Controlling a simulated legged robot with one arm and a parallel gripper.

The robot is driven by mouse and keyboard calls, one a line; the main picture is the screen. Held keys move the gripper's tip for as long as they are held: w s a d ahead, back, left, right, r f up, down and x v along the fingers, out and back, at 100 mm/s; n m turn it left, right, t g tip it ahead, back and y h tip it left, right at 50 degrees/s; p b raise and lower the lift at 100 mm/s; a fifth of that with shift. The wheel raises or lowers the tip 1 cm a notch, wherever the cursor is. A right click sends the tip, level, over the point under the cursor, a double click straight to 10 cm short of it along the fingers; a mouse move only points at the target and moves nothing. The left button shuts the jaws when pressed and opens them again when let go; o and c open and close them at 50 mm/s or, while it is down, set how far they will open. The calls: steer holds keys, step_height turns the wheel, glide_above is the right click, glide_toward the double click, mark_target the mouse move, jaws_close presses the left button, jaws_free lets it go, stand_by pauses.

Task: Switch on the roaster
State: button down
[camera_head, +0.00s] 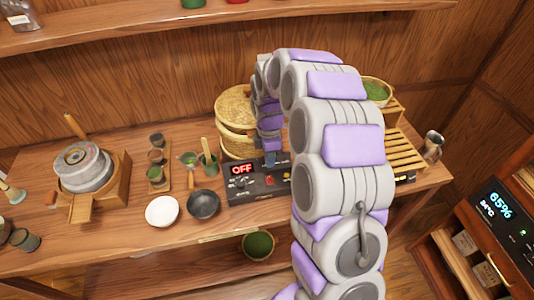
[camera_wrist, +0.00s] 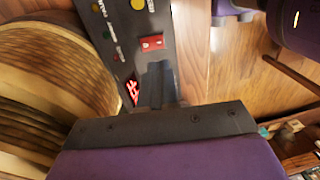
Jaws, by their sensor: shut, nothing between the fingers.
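The roaster (camera_head: 245,194) is a black box with a control panel on the table, with its red display (camera_head: 242,169) reading OFF. A red switch (camera_head: 270,181) sits on the panel right of the display; it also shows in the wrist view (camera_wrist: 151,43). In the wrist view, my gripper (camera_wrist: 156,78) is shut and empty, its fingers over the panel near the red switch and the red display digits (camera_wrist: 132,92). I cannot tell whether they touch the panel. In the head view my arm hides part of the roaster's right side.
A woven bamboo basket (camera_head: 235,105) stands right behind the panel. A black bowl (camera_head: 204,204), a white bowl (camera_head: 162,211) and a green cup with a wooden tool (camera_head: 209,167) are left of it. A stone mill (camera_head: 84,167) is further left. A slatted wooden rack (camera_head: 404,152) is at right.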

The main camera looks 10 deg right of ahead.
mark_target(270, 183)
steer(key=f, duration=0.2)
steer(key=f+b, duration=0.1)
steer(key=f, duration=0.2)
steer(key=s+f, duration=0.1)
steer(key=f, duration=0.1)
steer(key=shift+a+f, duration=0.15)
steer(key=shift+f, duration=0.05)
steer(key=shift+a+f+b, duration=0.2)
steer(key=shift+f+b, duration=0.1)
steer(key=shift+f, duration=0.15)
steer(key=shift+d, duration=0.2)
steer(key=shift+d, duration=0.15)
steer(key=shift+s+f, duration=0.1)
steer(key=shift+f, duration=0.05)
steer(key=shift+w+p, duration=0.45)
steer(key=shift+w, duration=0.35)
steer(key=shift+r, duration=0.25)
